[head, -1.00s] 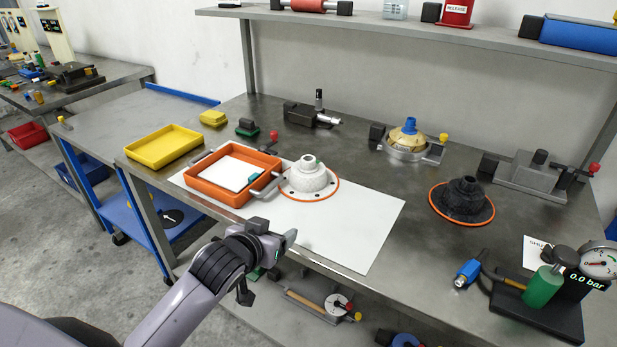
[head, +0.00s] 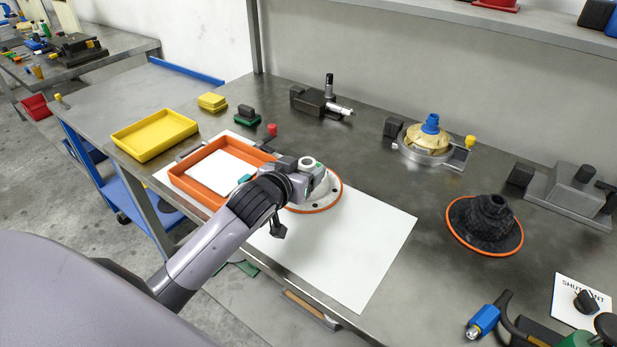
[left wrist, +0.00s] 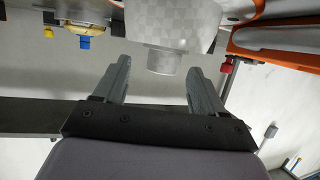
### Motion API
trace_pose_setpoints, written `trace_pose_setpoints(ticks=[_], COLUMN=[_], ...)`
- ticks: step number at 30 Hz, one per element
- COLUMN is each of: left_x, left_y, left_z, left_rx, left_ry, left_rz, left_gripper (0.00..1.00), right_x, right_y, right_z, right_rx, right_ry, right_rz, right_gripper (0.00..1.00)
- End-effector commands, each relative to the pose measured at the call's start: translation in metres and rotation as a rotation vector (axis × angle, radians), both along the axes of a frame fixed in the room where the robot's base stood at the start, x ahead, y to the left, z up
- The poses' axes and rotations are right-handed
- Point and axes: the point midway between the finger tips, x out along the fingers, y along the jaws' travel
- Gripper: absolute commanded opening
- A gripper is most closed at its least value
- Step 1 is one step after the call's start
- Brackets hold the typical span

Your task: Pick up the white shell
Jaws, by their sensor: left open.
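The white shell (head: 328,188) is a pale flanged dome with a neck on top and an orange ring around its base. It sits on the white sheet (head: 360,238), right of the orange tray. My left gripper (head: 308,178) is at the shell's near left side and hides part of it in the head view. In the left wrist view the shell (left wrist: 172,22) is inverted, and its narrow neck lies between or just past the open fingers (left wrist: 158,68). Both fingers look apart from the neck. My right gripper is out of view.
The orange tray (head: 182,181) with a white sheet inside stands close left of the shell. A black shell (head: 490,218) with an orange rim is at the right. A gold part with a blue cap (head: 430,135) sits behind. A yellow tray (head: 122,139) is far left.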

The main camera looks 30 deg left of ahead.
Motion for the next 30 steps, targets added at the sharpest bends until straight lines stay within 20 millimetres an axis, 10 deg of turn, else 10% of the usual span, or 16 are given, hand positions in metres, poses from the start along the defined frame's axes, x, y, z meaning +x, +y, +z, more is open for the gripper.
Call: trace_pose_setpoints(ticks=[26,30], left_x=[0.052,0.052], left_y=[0.007,0.007], left_z=[-0.014,-0.015], left_rx=[0.0,0.0], left_ry=[0.0,0.0], left_rz=[0.0,0.0], left_gripper=[0.7,0.31], right_x=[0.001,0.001], right_y=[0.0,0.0], right_z=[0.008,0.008], right_rx=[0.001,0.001], right_ry=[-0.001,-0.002], right_rz=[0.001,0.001], right_gripper=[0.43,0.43])
